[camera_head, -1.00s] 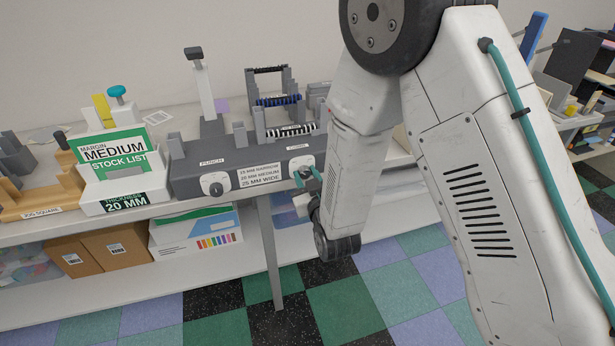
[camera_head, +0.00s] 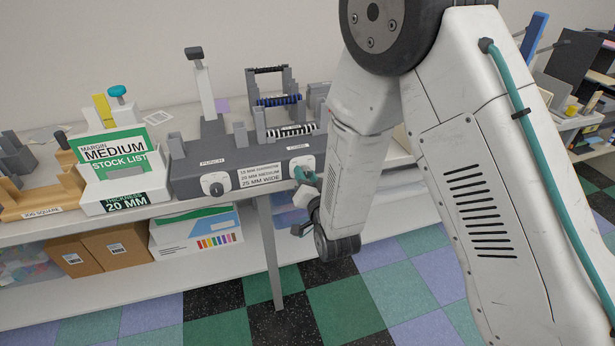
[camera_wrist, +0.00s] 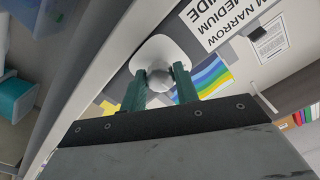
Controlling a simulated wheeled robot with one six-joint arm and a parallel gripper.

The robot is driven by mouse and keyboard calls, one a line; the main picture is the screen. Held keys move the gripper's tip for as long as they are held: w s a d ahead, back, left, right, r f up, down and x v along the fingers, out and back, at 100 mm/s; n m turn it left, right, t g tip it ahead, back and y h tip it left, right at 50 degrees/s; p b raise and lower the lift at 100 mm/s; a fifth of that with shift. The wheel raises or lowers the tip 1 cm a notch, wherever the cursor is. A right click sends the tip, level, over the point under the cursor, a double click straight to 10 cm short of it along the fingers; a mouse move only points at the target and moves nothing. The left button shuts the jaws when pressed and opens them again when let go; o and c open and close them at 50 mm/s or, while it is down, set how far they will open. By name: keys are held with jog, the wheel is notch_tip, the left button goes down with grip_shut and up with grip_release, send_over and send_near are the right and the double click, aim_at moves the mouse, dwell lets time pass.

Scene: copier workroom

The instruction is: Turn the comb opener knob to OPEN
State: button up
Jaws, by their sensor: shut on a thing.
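The dark grey binding machine (camera_head: 195,182) stands on the bench, with a left knob (camera_head: 215,185) under a PUNCH label. The comb opener knob's white plate (camera_head: 297,162) is at its right front, under a label too small to read. My gripper (camera_head: 308,178) is at this right knob, partly hidden by my arm. In the wrist view, the green fingers of my gripper (camera_wrist: 160,88) are shut on the pale round knob (camera_wrist: 159,80), one on each side. The plate (camera_wrist: 158,47) shows behind it. The knob's pointer and OPEN mark cannot be made out.
A size label (camera_head: 260,176) is between the knobs. A lever (camera_head: 205,95) rises from the machine, with combs (camera_head: 290,130) on posts behind. Left are a stock list box (camera_head: 115,150) and a wooden square (camera_head: 45,200). Boxes (camera_head: 195,233) lie on the lower shelf.

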jog(key=m, duration=0.4)
jog(key=shift+m, duration=2.6)
jog(key=o, duration=1)
jog(key=shift+c, duration=0.2)
jog(key=v, duration=0.8)
